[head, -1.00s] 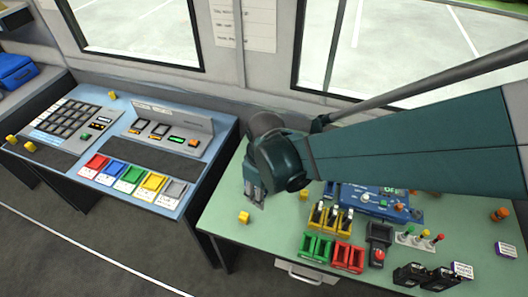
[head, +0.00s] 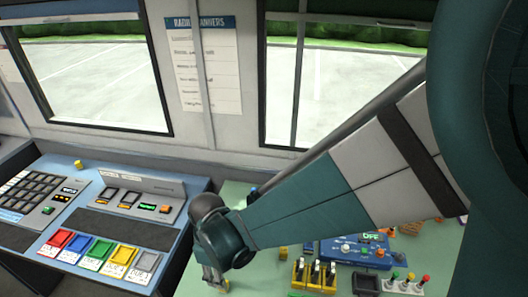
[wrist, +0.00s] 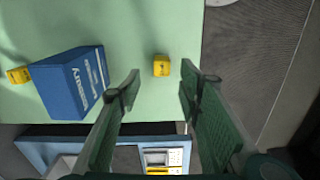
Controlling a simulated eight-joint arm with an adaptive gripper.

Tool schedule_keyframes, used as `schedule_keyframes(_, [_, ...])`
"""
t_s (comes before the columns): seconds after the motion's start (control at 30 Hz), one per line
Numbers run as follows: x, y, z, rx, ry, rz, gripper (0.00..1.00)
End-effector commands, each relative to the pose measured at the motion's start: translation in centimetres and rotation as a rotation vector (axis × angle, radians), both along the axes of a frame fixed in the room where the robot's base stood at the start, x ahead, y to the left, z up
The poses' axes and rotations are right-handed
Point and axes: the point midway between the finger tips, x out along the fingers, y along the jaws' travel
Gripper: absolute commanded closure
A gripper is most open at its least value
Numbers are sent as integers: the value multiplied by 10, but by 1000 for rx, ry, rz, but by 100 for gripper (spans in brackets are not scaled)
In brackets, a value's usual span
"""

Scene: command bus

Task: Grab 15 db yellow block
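A small yellow block (wrist: 161,65) lies on the green tabletop (wrist: 140,25) in the wrist view, in line with the gap between my fingertips. A second yellow block (wrist: 18,75) lies at the left beside a blue box. Their markings are too small to read, so I cannot tell which is 15 dB. My gripper (wrist: 160,78) is open, with nothing between its fingers. In the head view my gripper (head: 213,277) points down at the table's left part, with a yellow block (head: 225,287) partly hidden at its tip.
The blue box (wrist: 75,82) stands left of my fingers. In the head view, yellow switches (head: 314,273) and a blue device (head: 350,248) are to the right. A console with coloured buttons (head: 100,250) is to the left. Table around the nearer block is clear.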

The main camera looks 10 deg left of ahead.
Motion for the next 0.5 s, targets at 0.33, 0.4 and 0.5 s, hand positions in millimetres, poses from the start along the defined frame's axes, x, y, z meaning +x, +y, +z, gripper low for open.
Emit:
schedule_keyframes(0.33, [0,0,-21,0,0,0,65])
schedule_keyframes(0.4, [0,0,-22,0,0,0,65])
schedule_keyframes(0.5, [0,0,-22,0,0,0,65])
